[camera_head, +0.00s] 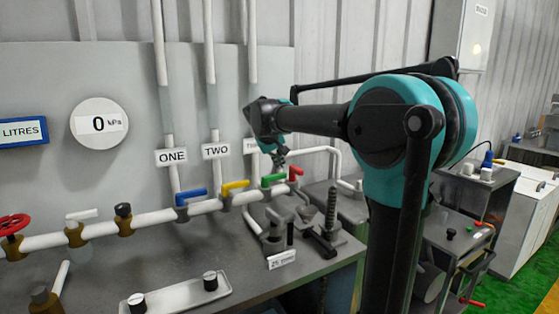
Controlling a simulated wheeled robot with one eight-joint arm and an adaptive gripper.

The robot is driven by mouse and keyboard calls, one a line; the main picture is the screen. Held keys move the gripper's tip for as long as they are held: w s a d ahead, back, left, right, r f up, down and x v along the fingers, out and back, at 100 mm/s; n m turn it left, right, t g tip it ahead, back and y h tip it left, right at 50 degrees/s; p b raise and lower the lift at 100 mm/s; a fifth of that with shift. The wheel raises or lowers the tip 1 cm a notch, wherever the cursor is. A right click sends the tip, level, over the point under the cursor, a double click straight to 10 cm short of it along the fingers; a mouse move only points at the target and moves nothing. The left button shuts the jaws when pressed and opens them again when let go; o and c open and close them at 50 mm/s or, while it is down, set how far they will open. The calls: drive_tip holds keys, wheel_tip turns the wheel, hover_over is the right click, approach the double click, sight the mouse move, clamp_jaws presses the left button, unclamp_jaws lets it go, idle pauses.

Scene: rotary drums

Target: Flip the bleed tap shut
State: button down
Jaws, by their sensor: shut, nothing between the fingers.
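No tap in view carries a readable bleed label, so I cannot tell for sure which one is the bleed tap. A small red lever (296,171) sits at the right end of the white pipe, just past a green lever (272,180). My gripper (280,158) is shut and empty, pointing down in front of the backboard. In the picture it appears just above the green and red levers. I cannot tell how far in front of them it is. My arm hides part of the wall and bench behind it.
A blue lever (190,197) and a yellow lever (235,186) sit further left on the pipe. A red handwheel (13,225) and a white-handled valve (80,215) are at far left. A clamp-like fixture (325,232) and tray (178,297) occupy the bench.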

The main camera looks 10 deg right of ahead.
sight(292, 169)
drive_tip(key=w+d+f, duration=0.4)
drive_tip(key=d, duration=0.1)
drive_tip(key=shift+w+d+f, duration=0.15)
drive_tip(key=shift+w+f, duration=0.1)
